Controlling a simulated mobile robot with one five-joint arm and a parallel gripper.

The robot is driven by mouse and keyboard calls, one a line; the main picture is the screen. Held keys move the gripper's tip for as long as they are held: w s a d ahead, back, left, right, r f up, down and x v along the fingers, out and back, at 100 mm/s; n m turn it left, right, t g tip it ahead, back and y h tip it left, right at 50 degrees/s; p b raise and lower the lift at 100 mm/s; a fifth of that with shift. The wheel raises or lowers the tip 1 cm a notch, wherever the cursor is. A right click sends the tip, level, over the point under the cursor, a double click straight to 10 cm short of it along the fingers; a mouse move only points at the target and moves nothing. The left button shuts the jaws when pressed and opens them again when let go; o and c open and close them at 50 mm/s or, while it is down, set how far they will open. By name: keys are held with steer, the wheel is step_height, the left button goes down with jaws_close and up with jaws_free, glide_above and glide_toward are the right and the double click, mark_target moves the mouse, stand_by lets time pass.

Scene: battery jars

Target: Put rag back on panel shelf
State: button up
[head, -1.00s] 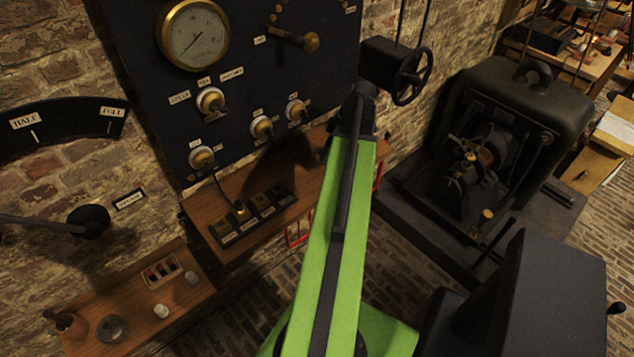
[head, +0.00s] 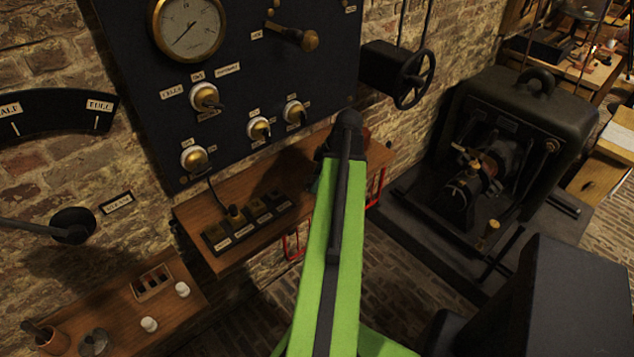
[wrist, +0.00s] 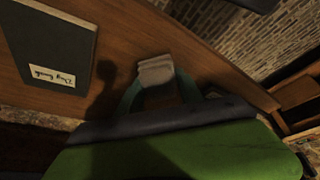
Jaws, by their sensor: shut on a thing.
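The rag is a small pale grey folded cloth (wrist: 155,69) in the middle of the wrist view. My gripper (wrist: 156,86) is shut on it, with a teal finger on either side. The rag is over the wooden panel shelf (wrist: 205,68); I cannot tell whether it touches the wood. In the head view the panel shelf (head: 224,261) runs below the dark panel, and my green arm reaches over its right part. The arm hides the gripper and the rag there.
A dark book (wrist: 48,45) labelled "Day book" lies on the shelf. A row of dark labelled blocks (head: 250,215) with a plugged cable sits further left. The dark panel (head: 235,110) with gauge and knobs stands behind. A handwheel (head: 412,78) juts out to the right.

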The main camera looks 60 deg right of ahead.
steer(key=shift+f, duration=0.25)
steer(key=o, duration=1.2)
steer(key=shift+r, duration=0.1)
steer(key=p+v, duration=1.1)
steer(key=v, duration=0.1)
steer(key=shift+r, duration=0.2)
steer(key=shift+w, duration=0.1)
